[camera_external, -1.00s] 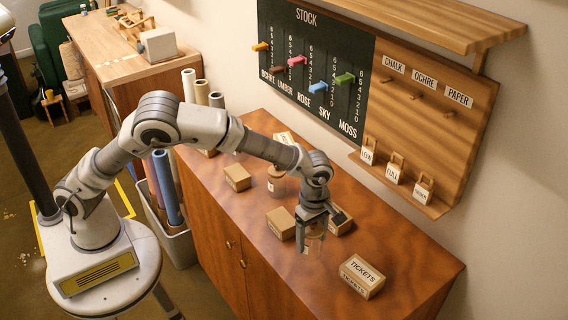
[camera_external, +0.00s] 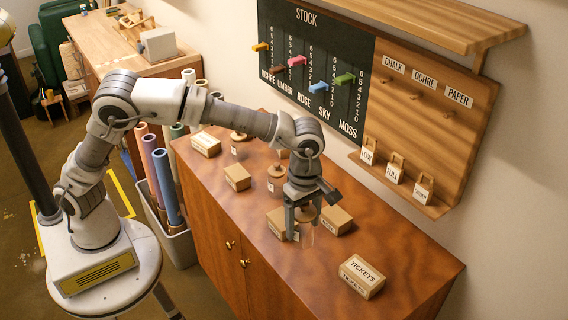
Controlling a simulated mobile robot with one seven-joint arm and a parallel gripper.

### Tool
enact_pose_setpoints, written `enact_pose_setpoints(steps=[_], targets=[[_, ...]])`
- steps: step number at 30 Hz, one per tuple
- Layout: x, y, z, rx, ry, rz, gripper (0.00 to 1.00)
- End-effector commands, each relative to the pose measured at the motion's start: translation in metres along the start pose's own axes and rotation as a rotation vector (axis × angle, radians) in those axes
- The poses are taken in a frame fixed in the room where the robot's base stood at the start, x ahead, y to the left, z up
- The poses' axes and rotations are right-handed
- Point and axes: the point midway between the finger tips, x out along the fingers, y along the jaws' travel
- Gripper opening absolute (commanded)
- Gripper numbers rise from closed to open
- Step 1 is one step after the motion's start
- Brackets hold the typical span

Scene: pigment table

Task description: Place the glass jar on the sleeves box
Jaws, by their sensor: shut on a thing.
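My gripper (camera_external: 309,216) is shut on a glass jar with a round cork-coloured lid (camera_external: 307,213). The jar's clear body is faint between and below the fingers, and it appears held above the cabinet top. One cardboard box (camera_external: 276,223) is just left of the gripper, partly covered by a finger. Another box (camera_external: 337,221) with a small label is just right of it. I cannot read either as the sleeves box. Two similar lidded jars stand farther back, one at the middle (camera_external: 276,184) and one behind it (camera_external: 238,150).
A box marked TICKETS (camera_external: 362,277) stands at the front right. More boxes stand at the back left (camera_external: 206,144) and left (camera_external: 237,177). The wooden cabinet top (camera_external: 405,248) is clear at the right. A stock board (camera_external: 310,70) and shelf back the cabinet.

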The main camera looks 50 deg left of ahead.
Motion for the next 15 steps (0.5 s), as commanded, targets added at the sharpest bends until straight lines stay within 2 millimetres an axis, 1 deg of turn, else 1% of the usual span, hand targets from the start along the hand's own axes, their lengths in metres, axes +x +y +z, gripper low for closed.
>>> enact_pose_setpoints(steps=[1,3,5,11,14,15], targets=[[-0.011,0.001,0.001,0.001,-0.003,0.003,0.03],[-0.023,0.001,0.000,-0.001,-0.003,0.003,0.03],[-0.019,0.010,-0.012,-0.037,0.001,0.000,0.03],[-0.019,0.036,-0.046,-0.144,0.001,0.000,0.03],[-0.018,0.052,-0.072,-0.223,0.001,-0.001,0.03],[-0.018,0.060,-0.084,-0.258,0.001,-0.001,0.03]])
